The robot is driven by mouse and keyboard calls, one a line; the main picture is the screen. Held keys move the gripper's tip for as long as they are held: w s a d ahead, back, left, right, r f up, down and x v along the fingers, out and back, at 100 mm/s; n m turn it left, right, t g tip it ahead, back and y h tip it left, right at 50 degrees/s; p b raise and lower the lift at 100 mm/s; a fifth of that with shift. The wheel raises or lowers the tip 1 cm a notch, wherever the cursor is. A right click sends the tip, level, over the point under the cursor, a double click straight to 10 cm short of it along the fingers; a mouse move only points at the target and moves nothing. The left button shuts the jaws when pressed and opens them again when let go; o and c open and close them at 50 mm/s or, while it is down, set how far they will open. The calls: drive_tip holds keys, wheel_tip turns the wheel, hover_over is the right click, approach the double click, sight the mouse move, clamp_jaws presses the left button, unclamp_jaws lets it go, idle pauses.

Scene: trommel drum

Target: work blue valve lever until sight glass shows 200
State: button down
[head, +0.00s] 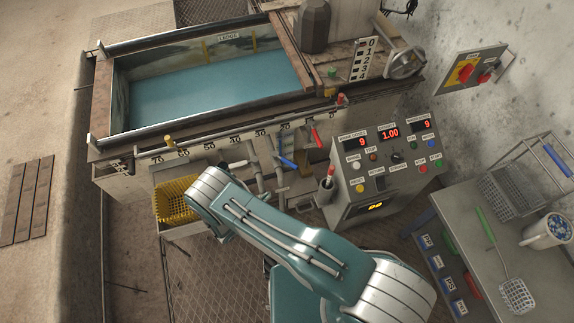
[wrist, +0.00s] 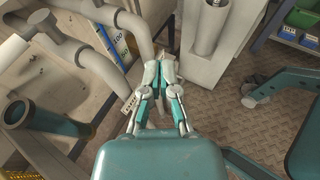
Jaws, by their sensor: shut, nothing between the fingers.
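The blue valve lever (head: 287,163) shows in the head view, on the pipework below the tank front, between a white lever (head: 238,164) and a red lever (head: 316,135). I cannot make out the blue lever in the wrist view. My gripper (wrist: 161,72) is shut and empty in the wrist view, its fingertips close to a grey pipe. In the head view my arm hides it. A narrow strip with blue and yellow parts and number labels (wrist: 118,46) stands among the pipes in the wrist view. It may be the sight glass; its level is unreadable.
A tank (head: 200,90) of blue-green water stands above. A control panel (head: 385,150) with red displays is right of the levers. A yellow basket (head: 174,205) sits left of my arm. A metal table (head: 500,225) with tools is at right.

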drive_tip(key=a+r+n+t, duration=0.1)
drive_tip(key=a+t, duration=0.1)
approach(289, 163)
drive_tip(key=w+d+f, duration=0.2)
drive_tip(key=w, duration=0.1)
drive_tip(key=w+d+f, duration=0.1)
drive_tip(key=shift+w+d, duration=0.15)
drive_tip(key=shift+w+d+r, duration=0.15)
drive_tip(key=shift+w+d, duration=0.3)
drive_tip(key=shift+w, duration=0.15)
